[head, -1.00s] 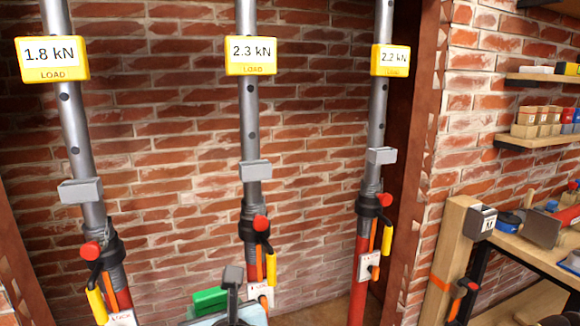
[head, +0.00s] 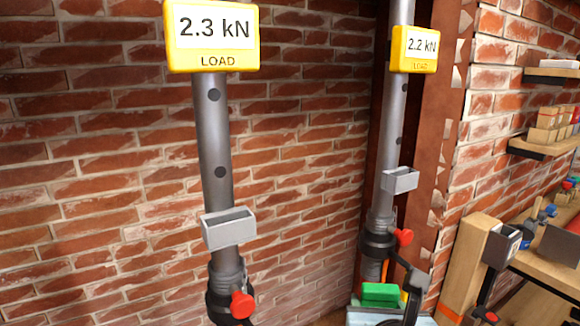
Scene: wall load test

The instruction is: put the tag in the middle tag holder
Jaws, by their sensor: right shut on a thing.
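The middle tag holder (head: 230,229) is a grey open-topped pocket on the prop marked 2.3 kN, left of centre in the head view. It looks empty. My right gripper (head: 398,298) is at the bottom edge, right of and lower than that holder and well apart from it. It is shut on a green piece (head: 381,294) that looks to be the tag. Its fingertips are partly cut off and hard to make out. My left gripper is not in view.
Another grey holder (head: 400,180) is on the right prop, under its 2.2 kN load sign (head: 415,50). The middle load sign (head: 211,36) and a red knob (head: 242,305) are on the middle prop. A workbench (head: 545,275) and shelves stand at the right. Brick wall is behind.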

